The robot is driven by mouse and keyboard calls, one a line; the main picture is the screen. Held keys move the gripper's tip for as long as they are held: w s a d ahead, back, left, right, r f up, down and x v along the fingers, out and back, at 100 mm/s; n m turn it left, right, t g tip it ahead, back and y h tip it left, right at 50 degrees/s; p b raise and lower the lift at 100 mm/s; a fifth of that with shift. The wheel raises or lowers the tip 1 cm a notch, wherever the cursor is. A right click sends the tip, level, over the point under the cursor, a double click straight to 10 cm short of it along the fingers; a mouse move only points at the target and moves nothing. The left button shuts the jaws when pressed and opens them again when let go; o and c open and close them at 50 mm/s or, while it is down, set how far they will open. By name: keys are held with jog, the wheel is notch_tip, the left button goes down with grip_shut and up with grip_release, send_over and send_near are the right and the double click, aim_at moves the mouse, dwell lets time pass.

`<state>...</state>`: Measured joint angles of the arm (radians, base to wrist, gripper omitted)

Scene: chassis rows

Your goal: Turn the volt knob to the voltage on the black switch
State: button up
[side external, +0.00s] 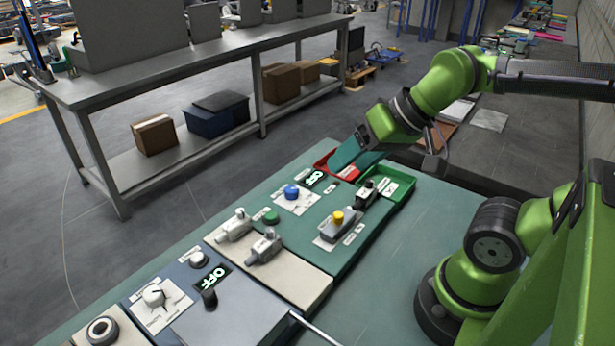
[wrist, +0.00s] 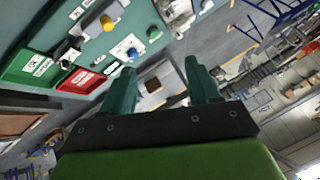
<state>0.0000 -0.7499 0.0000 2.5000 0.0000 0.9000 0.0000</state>
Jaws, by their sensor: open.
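Two round dials could be the volt knob; the labels are too small to read. A blue knob (side external: 291,191) sits on a white scale plate on the teal panel, and it shows in the wrist view (wrist: 132,53). A white knob (side external: 153,295) sits on a white scale plate on the blue-grey panel. A black switch (side external: 209,297) stands near the white knob; another dark switch (side external: 367,191) stands near the green tray. Voltage text on either is not legible. My gripper (side external: 352,156) is open and empty above the panel's far end, apart from both knobs; its teal fingers show in the wrist view (wrist: 162,82).
A red tray (side external: 322,163) and a green tray (side external: 405,187) lie at the far end. A yellow knob (side external: 338,216), a green button (side external: 270,216) and pale switches (side external: 235,227) stand up from the panels.

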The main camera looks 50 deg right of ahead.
jog(key=shift+o, duration=0.2)
jog(key=n+g+h, duration=0.2)
jog(key=n+g, duration=0.5)
jog(key=n, duration=0.5)
send_over(290, 188)
notch_tip(290, 188, down, 4)
jog(key=f, duration=0.1)
notch_tip(290, 188, down, 16)
jog(key=shift+a+r, duration=0.1)
jog(key=shift+r, duration=0.15)
jog(key=shift+c, duration=0.2)
jog(key=c, duration=1)
